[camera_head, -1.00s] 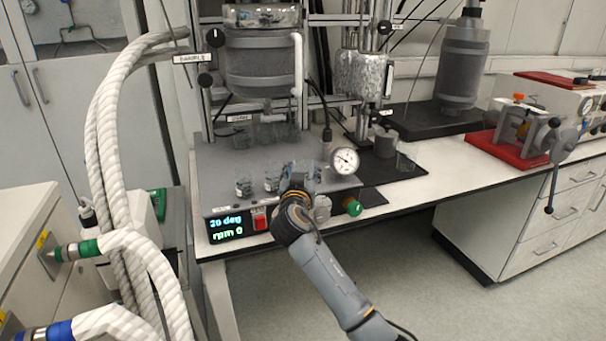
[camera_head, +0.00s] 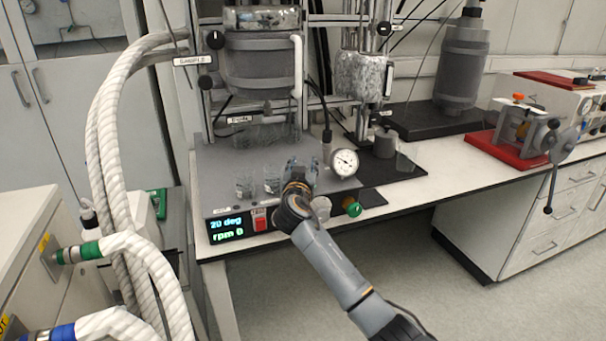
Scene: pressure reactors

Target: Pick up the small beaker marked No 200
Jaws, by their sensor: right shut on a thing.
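Several small glass beakers stand on the grey top of the reactor base unit. Two of them, a left beaker (camera_head: 244,184) and one beside it (camera_head: 272,180), show just left of my right gripper. My right gripper (camera_head: 301,168) is over the front right of the unit, shut on a small glass beaker that is mostly hidden by the fingers. The number marks are too small to read, and I cannot tell whether the held beaker touches the surface. My left gripper is not in view.
The reactor vessel (camera_head: 262,65) hangs above the back of the unit. A round pressure gauge (camera_head: 344,163) stands close right of my gripper. A red-based clamp device (camera_head: 508,142) is farther right. White wrapped hoses (camera_head: 102,150) rise at left.

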